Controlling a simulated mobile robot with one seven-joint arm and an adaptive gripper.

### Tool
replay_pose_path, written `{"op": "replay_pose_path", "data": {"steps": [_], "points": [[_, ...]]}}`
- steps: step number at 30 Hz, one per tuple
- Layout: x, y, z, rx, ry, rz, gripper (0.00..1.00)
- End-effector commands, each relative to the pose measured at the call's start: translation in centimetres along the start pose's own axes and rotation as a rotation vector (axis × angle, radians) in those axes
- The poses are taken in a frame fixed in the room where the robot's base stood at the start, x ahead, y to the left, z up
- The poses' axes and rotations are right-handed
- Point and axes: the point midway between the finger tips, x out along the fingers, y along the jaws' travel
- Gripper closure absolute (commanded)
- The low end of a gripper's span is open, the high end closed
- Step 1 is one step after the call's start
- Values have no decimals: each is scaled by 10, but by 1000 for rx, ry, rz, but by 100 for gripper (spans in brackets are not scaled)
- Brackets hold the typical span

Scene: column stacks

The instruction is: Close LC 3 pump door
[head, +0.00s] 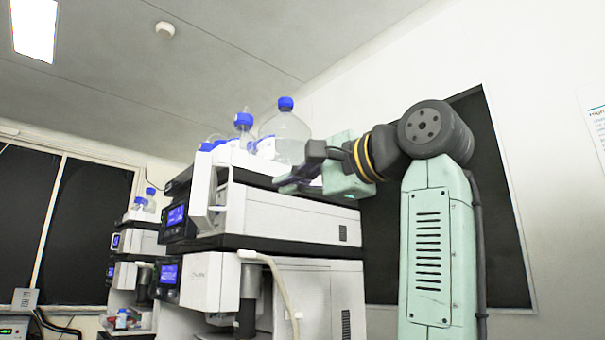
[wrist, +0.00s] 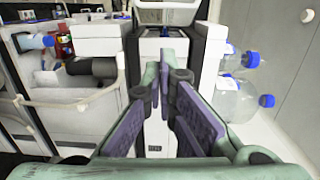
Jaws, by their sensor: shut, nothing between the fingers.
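The nearer column stack holds a white upper unit (head: 290,215) with a dark front and a lit blue display. A white door-like panel (head: 203,180) stands out from the upper front of this unit, swung open. I cannot read any label that says which unit is LC 3. My gripper (head: 288,182) is beside the top of the stack, to the right of the panel and apart from it, in front of the bottles.
Clear bottles with blue caps, the largest (head: 287,130), stand on top of the stack close to my gripper. They also show at right in the wrist view (wrist: 235,100). A lower unit (head: 215,285) with a hose is below. A second stack (head: 135,240) stands farther left.

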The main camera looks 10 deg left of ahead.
Motion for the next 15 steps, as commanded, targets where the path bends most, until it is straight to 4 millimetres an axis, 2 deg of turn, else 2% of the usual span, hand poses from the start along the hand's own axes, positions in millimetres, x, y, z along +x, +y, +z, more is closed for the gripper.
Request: {"op": "replay_pose_path", "data": {"steps": [1,6,9,15], "points": [[12,-3,0,1,-1,2,100],[47,-3,0,0,-1,2,100],[58,-2,13,-3,-1,-1,100],[71,-1,26,-2,1,0,100]]}}
